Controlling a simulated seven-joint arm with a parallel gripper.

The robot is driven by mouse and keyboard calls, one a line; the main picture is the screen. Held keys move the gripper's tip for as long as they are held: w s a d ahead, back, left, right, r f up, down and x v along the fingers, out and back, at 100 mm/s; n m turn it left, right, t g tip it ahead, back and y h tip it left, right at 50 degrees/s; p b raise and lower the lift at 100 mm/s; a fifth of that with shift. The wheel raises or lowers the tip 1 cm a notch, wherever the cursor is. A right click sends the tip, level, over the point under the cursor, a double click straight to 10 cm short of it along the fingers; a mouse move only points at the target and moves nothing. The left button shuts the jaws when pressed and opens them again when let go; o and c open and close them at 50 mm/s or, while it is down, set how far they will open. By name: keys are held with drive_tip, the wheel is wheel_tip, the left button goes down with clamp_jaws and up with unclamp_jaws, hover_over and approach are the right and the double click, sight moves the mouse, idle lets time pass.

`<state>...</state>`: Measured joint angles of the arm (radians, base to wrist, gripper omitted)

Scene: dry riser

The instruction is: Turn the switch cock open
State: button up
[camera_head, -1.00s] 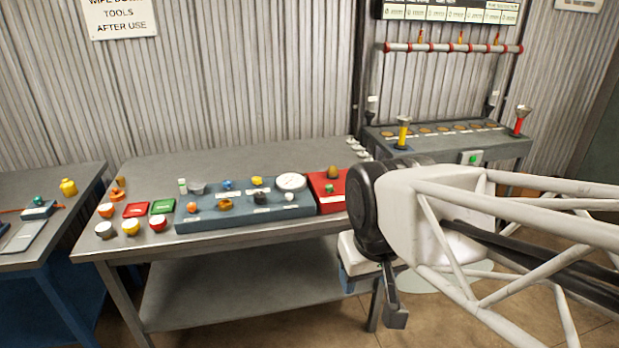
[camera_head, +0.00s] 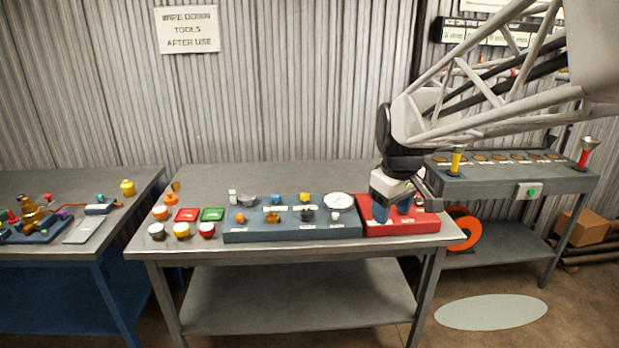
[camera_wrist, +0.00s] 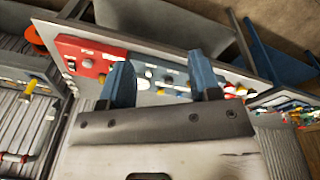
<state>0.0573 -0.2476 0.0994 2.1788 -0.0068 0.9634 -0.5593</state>
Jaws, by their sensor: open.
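A red block (camera_head: 420,225) stands at the right end of the middle bench, with a small pale knob (camera_head: 364,220) and labels on it. Left of it is a blue-grey panel (camera_head: 290,232) with several small fittings, including an orange-brown valve-like piece (camera_head: 272,217), a black one (camera_head: 307,215) and a white round dial (camera_head: 338,202). I cannot tell which fitting is the switch cock. My gripper (camera_head: 402,207) is over the red block and hides part of it. In the wrist view my gripper (camera_wrist: 160,78) has its two blue fingers apart, with nothing between them; the red block (camera_wrist: 82,52) shows beyond.
Red and green trays (camera_head: 187,215) and several small cups (camera_head: 181,230) sit left of the panel. Another bench (camera_head: 60,255) stands left, and a grey stand (camera_head: 510,183) with a yellow and a red funnel stands right.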

drive_tip(key=w+d+f+n, duration=0.3)
drive_tip(key=w+f, duration=0.2)
drive_tip(key=w, duration=0.7)
drive_tip(key=w+d+f+n+g, duration=0.1)
drive_tip(key=w+d+f+n, duration=0.2)
drive_tip(key=w, duration=1)
drive_tip(key=w+d+f+n, duration=0.3)
drive_tip(key=w+f, duration=0.5)
drive_tip(key=w, duration=0.4)
drive_tip(key=shift+w+d+f+n+g, duration=0.1)
drive_tip(key=shift+w+d+n+g, duration=0.25)
drive_tip(key=shift+n, duration=0.25)
drive_tip(key=shift+w+d+f, duration=0.1)
drive_tip(key=shift+w+f, duration=0.2)
drive_tip(key=shift+w, duration=0.05)
drive_tip(key=shift+f, duration=0.2)
drive_tip(key=shift+f, duration=3.7)
drive_tip(key=shift+c, duration=0.5)
drive_tip(key=c, duration=0.8)
